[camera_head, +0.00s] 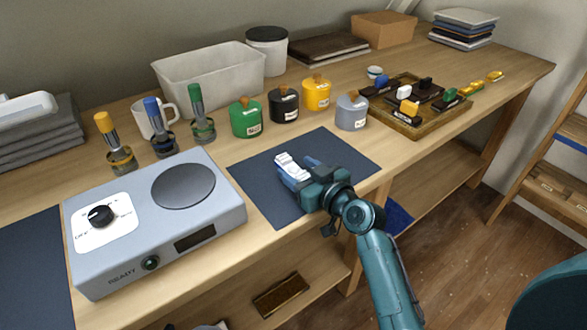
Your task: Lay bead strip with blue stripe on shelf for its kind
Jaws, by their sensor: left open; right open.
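I cannot make out a bead strip with a blue stripe anywhere else. A wooden shelf unit (545,188) stands at the right edge, partly cut off, with a blue band (571,144) on it.
A hotplate (215,222) stands front left, with several coloured-handled tools and a mug (153,118) behind it. Lidded pots, including a green one (245,120), line the mat's back. A wooden tray (432,126) of small handled items is right. A brown block (282,295) lies below.

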